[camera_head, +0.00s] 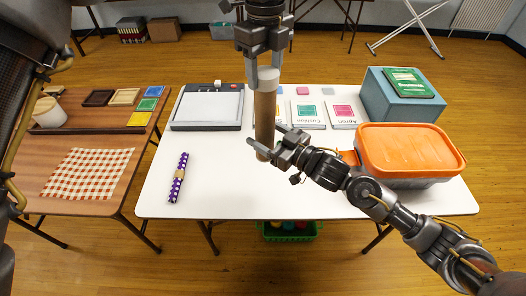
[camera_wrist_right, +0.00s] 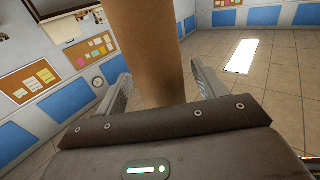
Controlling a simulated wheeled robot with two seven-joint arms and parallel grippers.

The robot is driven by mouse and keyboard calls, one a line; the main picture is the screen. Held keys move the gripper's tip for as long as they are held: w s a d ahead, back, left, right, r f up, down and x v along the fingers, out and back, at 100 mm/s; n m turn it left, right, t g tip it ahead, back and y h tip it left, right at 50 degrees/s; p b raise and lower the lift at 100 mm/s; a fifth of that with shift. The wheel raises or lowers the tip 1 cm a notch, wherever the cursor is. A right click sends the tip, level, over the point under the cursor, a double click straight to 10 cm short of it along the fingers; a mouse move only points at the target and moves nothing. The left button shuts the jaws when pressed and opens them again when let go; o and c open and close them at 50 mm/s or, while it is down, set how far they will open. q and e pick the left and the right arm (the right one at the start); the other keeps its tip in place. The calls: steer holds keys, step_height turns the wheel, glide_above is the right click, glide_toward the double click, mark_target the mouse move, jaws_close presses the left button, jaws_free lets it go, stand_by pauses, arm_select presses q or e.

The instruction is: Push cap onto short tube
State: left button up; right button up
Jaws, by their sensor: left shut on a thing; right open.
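My left gripper (camera_head: 265,82) comes down from above and is shut on the cap. My right gripper (camera_head: 268,141) is open around the lower part of the tube. In the right wrist view the tube (camera_wrist_right: 150,55) rises between the two open fingers (camera_wrist_right: 160,90), with a gap on the right side.
An orange-lidded bin (camera_head: 410,150) and a blue box (camera_head: 390,98) with a green item stand right. A paper trimmer (camera_head: 208,107) and a purple dotted roll (camera_head: 179,178) lie left. Booklets (camera_head: 307,114) lie behind. The table's front middle (camera_head: 240,195) is clear.

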steer(key=shift+w+a, duration=0.2)
steer(key=shift+a, duration=0.05)
steer(key=c, duration=1.4)
arm_select(q)
steer(key=o, duration=1)
steer(key=shift+r, duration=0.15)
steer(key=shift+r, duration=3.6)
arm_select(e)
steer(key=o, duration=1.4)
